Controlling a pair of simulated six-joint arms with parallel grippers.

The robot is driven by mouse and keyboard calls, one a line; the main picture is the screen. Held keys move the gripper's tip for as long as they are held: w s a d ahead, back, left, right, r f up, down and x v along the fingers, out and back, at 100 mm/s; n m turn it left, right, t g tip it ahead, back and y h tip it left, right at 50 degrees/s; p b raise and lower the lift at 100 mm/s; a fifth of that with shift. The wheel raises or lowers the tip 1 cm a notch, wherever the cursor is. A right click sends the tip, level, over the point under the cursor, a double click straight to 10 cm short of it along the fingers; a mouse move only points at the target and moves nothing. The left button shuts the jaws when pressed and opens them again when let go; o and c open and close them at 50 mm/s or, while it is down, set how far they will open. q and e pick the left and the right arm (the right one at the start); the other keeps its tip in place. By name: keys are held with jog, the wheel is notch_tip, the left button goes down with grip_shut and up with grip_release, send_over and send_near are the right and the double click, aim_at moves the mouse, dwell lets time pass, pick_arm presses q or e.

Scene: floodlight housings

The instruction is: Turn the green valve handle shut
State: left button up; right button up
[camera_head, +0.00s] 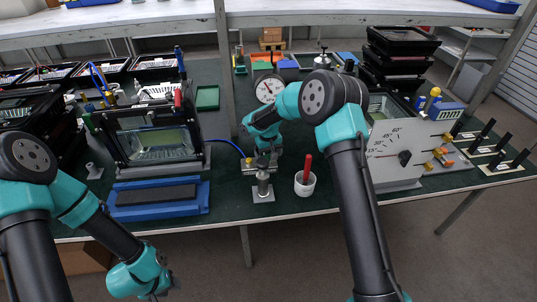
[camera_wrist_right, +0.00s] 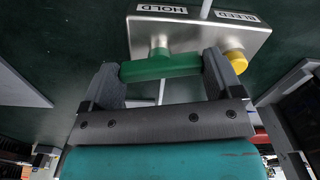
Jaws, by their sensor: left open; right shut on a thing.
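The green valve handle (camera_wrist_right: 160,67) is a short bar in the right wrist view, lying crosswise between the fingers of my right gripper (camera_wrist_right: 163,82). It sits on a stub of the grey metal valve block (camera_wrist_right: 195,35), which carries HOLD and BLEED labels. A yellow knob (camera_wrist_right: 237,60) is on the BLEED side, close to one finger. In the head view my right gripper (camera_head: 263,160) points down at the valve stand (camera_head: 263,186), and the arm hides most of the block. My left gripper (camera_head: 152,287) is open, low at the left in front of the table.
A pressure gauge (camera_head: 269,89) stands behind the valve, and a blue hose (camera_head: 226,143) runs in from the left. A white cup (camera_head: 305,185) with a red-handled tool stands to the right. A floodlight housing (camera_head: 160,145) and blue tray (camera_head: 158,210) are at left. An angle-marked plate (camera_head: 400,150) is at right.

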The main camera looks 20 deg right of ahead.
aim_at(269, 155)
jog(key=shift+m, duration=0.6)
jog(key=o, duration=0.7)
jog(key=shift+o, duration=0.2)
notch_tip(269, 155, up, 18)
jog(key=shift+f, duration=0.25)
